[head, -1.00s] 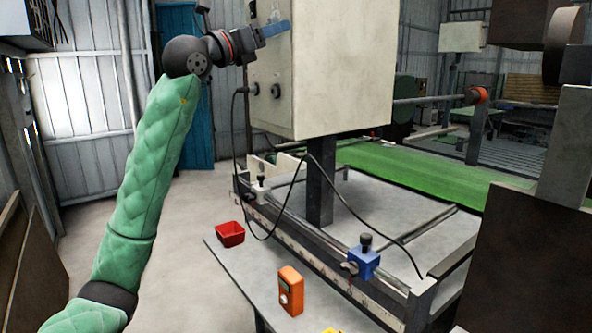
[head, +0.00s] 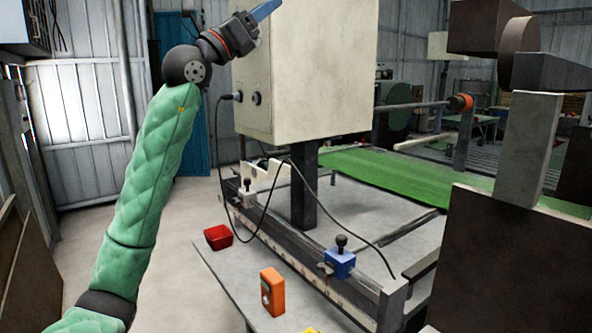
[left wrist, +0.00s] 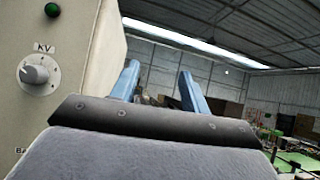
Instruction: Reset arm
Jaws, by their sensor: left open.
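My left arm, in a green quilted sleeve, rises on the left of the head view. My left gripper (head: 264,11) is up beside the upper part of the cream control cabinet (head: 305,75). In the left wrist view the blue fingers of the left gripper (left wrist: 160,88) stand apart with nothing between them. The cabinet's face (left wrist: 85,50) is close on the left there, with a knob marked KV (left wrist: 38,74) and a green lamp (left wrist: 52,9). My right gripper is not in view.
A grey bench (head: 232,283) holds a red bin (head: 218,237) and an orange meter (head: 272,291). Behind it is a machine frame with a blue clamp (head: 340,262) and green web (head: 385,172). A black cable hangs from the cabinet. Open floor lies left of the bench.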

